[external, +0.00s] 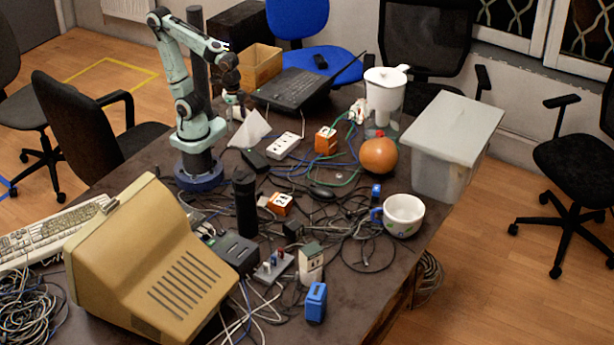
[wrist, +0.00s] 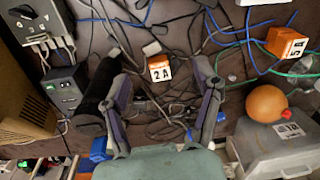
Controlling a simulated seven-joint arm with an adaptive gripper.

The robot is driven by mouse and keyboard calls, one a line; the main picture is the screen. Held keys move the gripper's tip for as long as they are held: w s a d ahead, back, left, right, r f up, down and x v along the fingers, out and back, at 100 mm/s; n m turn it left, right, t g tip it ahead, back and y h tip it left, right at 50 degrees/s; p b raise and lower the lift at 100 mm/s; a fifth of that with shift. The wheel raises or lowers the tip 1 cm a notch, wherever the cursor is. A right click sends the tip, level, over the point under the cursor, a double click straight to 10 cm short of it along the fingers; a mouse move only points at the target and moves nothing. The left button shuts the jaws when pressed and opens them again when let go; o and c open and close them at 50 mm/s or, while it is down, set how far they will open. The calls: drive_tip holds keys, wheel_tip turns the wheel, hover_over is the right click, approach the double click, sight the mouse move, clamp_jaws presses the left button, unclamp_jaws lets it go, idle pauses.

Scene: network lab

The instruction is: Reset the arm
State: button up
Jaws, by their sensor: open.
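My arm (external: 190,85) stands on its blue base at the left of the table, raised and bent at the top. My gripper (external: 237,108) hangs above the table near the laptop and the white pyramid-like piece (external: 250,130). In the wrist view my gripper (wrist: 162,78) has its two fingers wide apart with nothing held between them. An orange block marked 2A (wrist: 160,68) lies below, seen between the fingers. A black cylinder (wrist: 97,95) appears beside the left finger.
Cables cover much of the table. The space around the raised arm looks clear.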

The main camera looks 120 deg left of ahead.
drive_tip(key=shift+g, duration=0.3)
drive_tip(key=s, duration=0.3)
drive_tip(key=s+f, duration=0.1)
drive_tip(key=shift+s+d, duration=0.3)
